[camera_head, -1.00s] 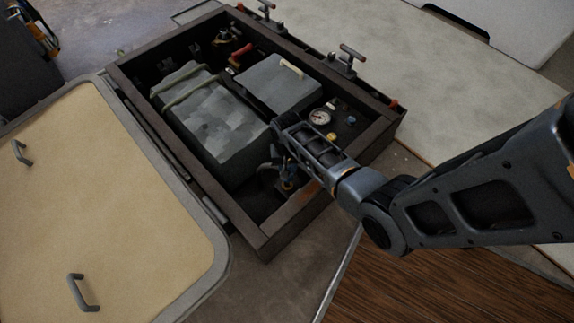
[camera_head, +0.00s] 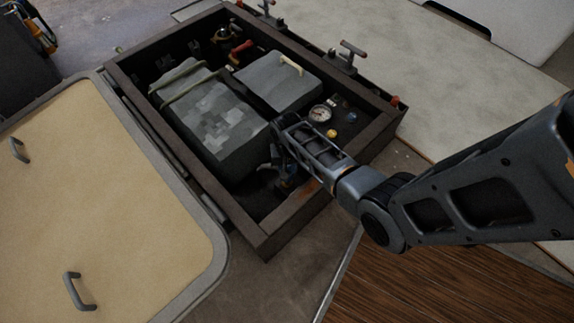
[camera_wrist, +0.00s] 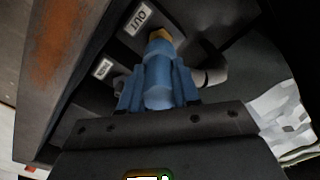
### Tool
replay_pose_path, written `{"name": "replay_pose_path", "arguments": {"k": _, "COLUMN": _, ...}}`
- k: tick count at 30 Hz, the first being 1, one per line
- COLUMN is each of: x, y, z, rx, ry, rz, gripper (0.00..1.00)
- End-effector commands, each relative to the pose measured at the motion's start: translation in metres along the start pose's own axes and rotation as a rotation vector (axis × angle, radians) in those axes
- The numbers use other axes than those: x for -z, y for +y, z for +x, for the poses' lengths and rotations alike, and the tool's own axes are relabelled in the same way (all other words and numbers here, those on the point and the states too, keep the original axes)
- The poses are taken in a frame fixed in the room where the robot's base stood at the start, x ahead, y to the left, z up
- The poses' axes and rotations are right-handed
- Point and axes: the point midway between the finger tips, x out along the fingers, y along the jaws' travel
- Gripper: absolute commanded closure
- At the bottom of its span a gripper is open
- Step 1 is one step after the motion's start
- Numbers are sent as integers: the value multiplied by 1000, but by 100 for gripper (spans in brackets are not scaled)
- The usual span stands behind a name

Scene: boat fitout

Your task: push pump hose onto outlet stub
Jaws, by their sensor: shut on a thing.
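The pump hose (camera_wrist: 158,96) shows in the wrist view as a blue tube. My gripper (camera_wrist: 157,72) is shut on it, with one finger on each side. The brass outlet stub (camera_wrist: 159,34) is just beyond the hose's far end, beside a label reading OUT (camera_wrist: 140,18). Hose and stub are in line and look close or touching; I cannot tell whether the hose overlaps the stub. In the head view my gripper (camera_head: 286,174) is low inside the near right corner of the open compartment, and my arm hides most of the hose and stub.
The compartment's dark frame (camera_head: 300,224) stands close around my gripper. A large grey box (camera_head: 212,122) lies left, a smaller grey box (camera_head: 277,82) behind. A round gauge (camera_head: 320,113) and a yellow knob (camera_head: 332,133) are right of my wrist. A second label (camera_wrist: 102,68) is near the stub.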

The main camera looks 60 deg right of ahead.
Motion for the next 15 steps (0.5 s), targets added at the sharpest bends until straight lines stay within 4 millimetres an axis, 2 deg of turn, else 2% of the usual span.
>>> {"name": "replay_pose_path", "arguments": {"k": 15, "x": 0, "y": 0, "z": 17, "rx": 1, "ry": 2, "rz": 0, "gripper": 100}}
